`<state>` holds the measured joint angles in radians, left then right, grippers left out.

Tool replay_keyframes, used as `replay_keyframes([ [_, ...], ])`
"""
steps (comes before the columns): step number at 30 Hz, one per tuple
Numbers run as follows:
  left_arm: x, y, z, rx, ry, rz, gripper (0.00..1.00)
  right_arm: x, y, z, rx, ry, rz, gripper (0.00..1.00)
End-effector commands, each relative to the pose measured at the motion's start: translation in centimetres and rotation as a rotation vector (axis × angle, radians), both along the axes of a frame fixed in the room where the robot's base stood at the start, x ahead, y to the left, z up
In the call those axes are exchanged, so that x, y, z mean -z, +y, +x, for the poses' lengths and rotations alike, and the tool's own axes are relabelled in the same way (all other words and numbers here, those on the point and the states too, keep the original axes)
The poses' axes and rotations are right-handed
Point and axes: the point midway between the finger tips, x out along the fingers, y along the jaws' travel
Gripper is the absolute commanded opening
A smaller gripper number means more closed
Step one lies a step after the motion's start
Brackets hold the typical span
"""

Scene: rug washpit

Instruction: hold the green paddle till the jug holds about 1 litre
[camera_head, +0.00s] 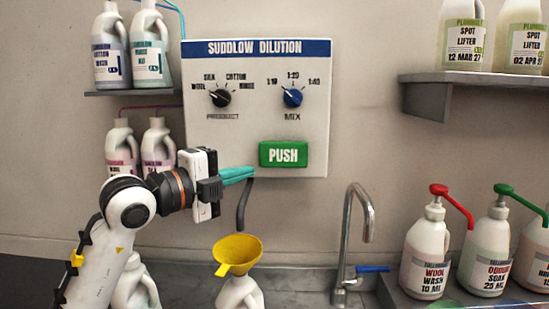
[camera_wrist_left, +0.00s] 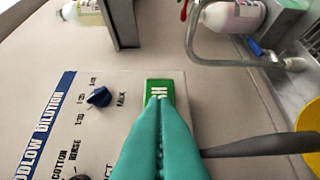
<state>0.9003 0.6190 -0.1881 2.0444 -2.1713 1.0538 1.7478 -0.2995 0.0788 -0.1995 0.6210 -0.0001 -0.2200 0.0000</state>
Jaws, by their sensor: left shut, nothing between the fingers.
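The green paddle (camera_head: 283,154), marked PUSH, is on the front of the white dilution panel (camera_head: 255,125). My left gripper (camera_head: 250,172) has teal fingers, shut and empty, just left of and slightly below the paddle. In the left wrist view the fingertips (camera_wrist_left: 160,106) overlap part of the paddle (camera_wrist_left: 164,88); I cannot tell whether they touch it. A white jug (camera_head: 240,296) stands below with a yellow funnel (camera_head: 238,250) in its mouth, under the dark outlet hose (camera_head: 245,205). The jug's lower part is cut off and its level cannot be seen. My right gripper is not in view.
The panel has a black product knob (camera_head: 220,98) and a blue mix knob (camera_head: 292,97). A metal tap (camera_head: 360,215) stands right of the jug. Pump bottles (camera_head: 426,250) stand at the right, below a grey shelf (camera_head: 470,80). More bottles stand at the left.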

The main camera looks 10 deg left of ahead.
Motion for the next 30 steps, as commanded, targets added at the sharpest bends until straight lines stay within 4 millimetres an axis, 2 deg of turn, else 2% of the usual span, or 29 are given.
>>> replay_keyframes([
  [1,-0.4,-0.6,0.7,0.004,0.002,-0.002,0.00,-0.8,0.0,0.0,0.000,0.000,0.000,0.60],
  [12,-0.5,-4.9,7.2,0.001,0.002,0.001,0.00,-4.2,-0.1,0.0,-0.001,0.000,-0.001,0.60],
  [16,-0.4,-4.1,9.2,-0.003,0.002,0.001,0.00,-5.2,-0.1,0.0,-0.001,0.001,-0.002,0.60],
  [21,-0.2,-3.9,10.6,0.000,0.001,0.001,0.00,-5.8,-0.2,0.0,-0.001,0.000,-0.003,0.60],
  [30,0.0,-3.8,10.8,0.001,-0.001,0.001,0.00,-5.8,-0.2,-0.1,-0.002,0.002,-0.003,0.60],
])
